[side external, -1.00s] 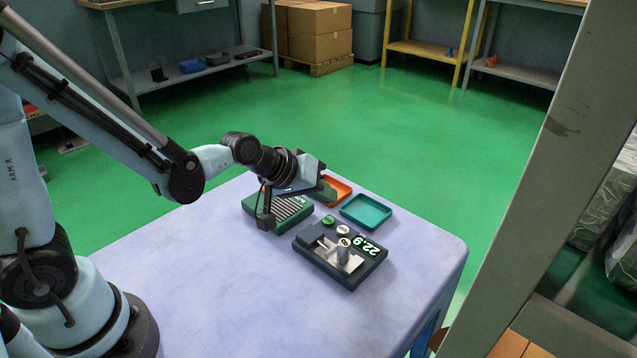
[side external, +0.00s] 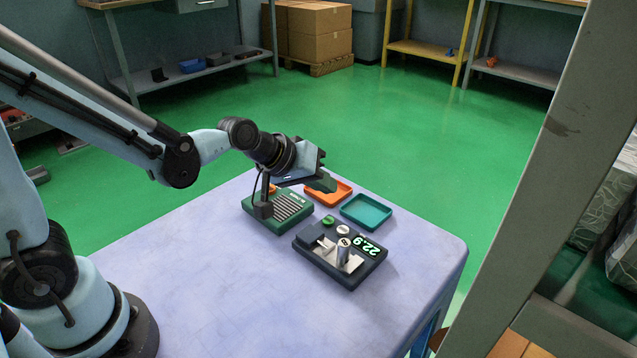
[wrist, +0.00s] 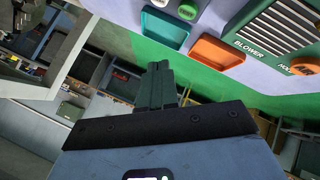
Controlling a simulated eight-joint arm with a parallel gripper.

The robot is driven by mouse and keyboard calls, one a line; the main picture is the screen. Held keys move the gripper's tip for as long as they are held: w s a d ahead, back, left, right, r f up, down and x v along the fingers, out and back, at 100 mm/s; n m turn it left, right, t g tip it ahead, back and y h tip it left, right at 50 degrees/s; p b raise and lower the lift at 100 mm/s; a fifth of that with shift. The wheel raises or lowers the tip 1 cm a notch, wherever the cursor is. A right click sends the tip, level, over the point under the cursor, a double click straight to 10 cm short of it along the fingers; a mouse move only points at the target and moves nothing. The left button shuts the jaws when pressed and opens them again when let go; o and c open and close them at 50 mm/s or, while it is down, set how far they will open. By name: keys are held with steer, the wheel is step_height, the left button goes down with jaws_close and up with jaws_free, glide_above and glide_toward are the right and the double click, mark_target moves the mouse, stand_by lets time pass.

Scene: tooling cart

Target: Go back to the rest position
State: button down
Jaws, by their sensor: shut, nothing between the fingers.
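My gripper (side external: 322,183) is shut and empty, held in the air above the far part of the table, near the orange tray. In the wrist view its dark green fingers (wrist: 161,85) are together with nothing between them. No rest position is marked in the views.
On the pale table (side external: 190,270) stand a green blower box (side external: 290,207), a dark device with a lit "22.9" display (side external: 340,262), a teal tray (side external: 367,212) and an orange tray (side external: 333,196). The table's front left area is clear. A grey post (side external: 540,190) stands at the right.

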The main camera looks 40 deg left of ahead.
steer(key=s+a+r+m+g+y, duration=0.1)
steer(key=s+a+r+m, duration=0.1)
steer(key=s, duration=0.4)
steer(key=s+a+r+m+y, duration=0.1)
steer(key=s+a+r+m, duration=0.1)
steer(key=s, duration=0.4)
steer(key=shift+s+a+m+g+y, duration=0.4)
steer(key=shift+a+m, duration=0.2)
steer(key=shift+a, duration=0.6)
